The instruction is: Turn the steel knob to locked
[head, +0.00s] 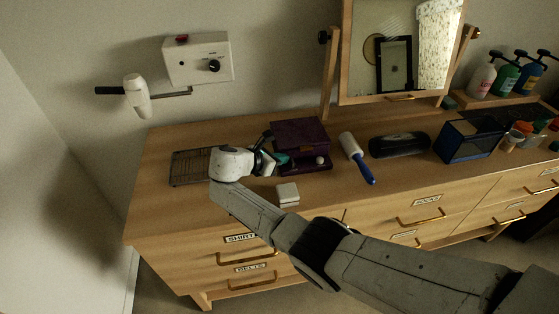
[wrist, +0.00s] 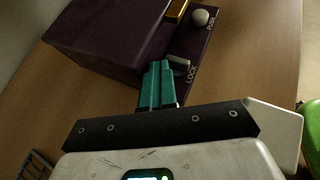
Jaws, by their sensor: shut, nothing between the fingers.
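A dark purple box (head: 300,137) stands on the wooden dresser; it fills the upper left of the wrist view (wrist: 108,40). A small steel knob (wrist: 180,64) sits on its front ledge beside the word LOCK. A round pale button (wrist: 200,17) sits further along the ledge by the word PUSH; it also shows in the head view (head: 319,160). My gripper (wrist: 157,70), with teal fingers, is shut and empty, its tips just left of the steel knob. I cannot tell if they touch it. In the head view my gripper (head: 280,158) is at the box's front left, and the steel knob cannot be made out.
A dark wire tray (head: 190,168) lies left of the box and a small pale block (head: 287,194) in front. A lint roller (head: 356,157), a dark case (head: 399,145) and a blue box (head: 468,141) stand to the right. A mirror (head: 400,50) rises behind.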

